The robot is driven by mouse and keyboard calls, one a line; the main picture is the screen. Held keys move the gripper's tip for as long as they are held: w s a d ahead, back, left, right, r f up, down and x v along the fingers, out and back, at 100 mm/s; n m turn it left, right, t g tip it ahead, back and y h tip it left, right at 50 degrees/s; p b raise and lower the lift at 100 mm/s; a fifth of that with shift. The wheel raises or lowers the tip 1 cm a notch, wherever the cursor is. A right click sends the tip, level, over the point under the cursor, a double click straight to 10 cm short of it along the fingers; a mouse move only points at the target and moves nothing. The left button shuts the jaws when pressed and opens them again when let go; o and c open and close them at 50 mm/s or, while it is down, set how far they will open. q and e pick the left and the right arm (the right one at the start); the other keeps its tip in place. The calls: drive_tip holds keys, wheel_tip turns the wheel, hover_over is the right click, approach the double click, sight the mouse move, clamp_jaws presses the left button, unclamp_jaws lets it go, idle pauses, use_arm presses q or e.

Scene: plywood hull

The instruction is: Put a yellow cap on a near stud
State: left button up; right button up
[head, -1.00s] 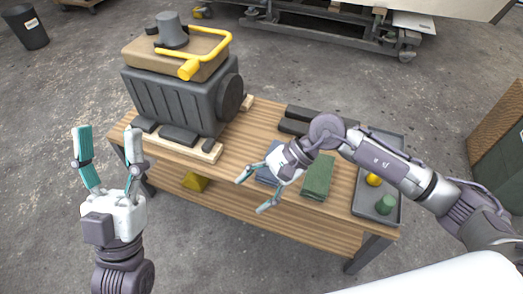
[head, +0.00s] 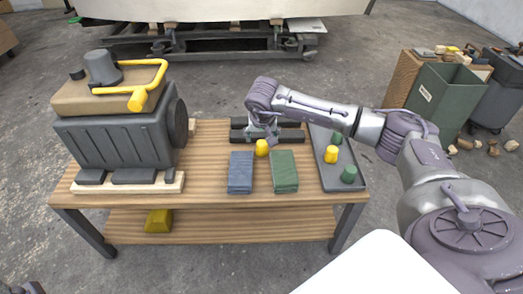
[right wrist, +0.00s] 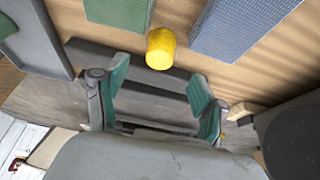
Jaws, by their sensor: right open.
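A yellow cap (head: 262,148) stands by the nearer dark bar, between the blue cloth and the green cloth; in the right wrist view the yellow cap (right wrist: 161,48) is beyond my fingers. A second yellow cap (head: 331,154) stands in the grey tray (head: 329,178). My right gripper (head: 263,129) is over the dark bars, behind the first cap. In the right wrist view my right gripper (right wrist: 157,97) is open, with nothing between its fingers. I cannot make out a stud, nor whether the first cap sits on one. Only dark bits show at the lower left corner, perhaps my left gripper.
A green cap (head: 349,174) is in the tray's near part. The blue cloth (head: 240,173) and green cloth (head: 284,172) lie near the table's front. A grey engine block (head: 115,140) fills the left side. A yellow block (head: 158,221) lies on the lower shelf.

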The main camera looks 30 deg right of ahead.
sight(262, 144)
drive_tip(key=shift+x, duration=0.95)
drive_tip(key=b+x, duration=0.2)
drive_tip(key=x, duration=0.1)
drive_tip(key=b+x, duration=0.1)
drive_tip(key=shift+s+a+f, duration=0.1)
drive_tip(key=shift+s+f, duration=0.1)
drive_tip(key=shift+f, duration=0.1)
drive_tip(key=shift+w+f, duration=0.25)
drive_tip(key=shift+f, duration=0.15)
drive_tip(key=shift+r, duration=0.1)
drive_tip(key=c, duration=1)
drive_tip(key=shift+r, duration=0.1)
drive_tip(key=shift+c, duration=0.2)
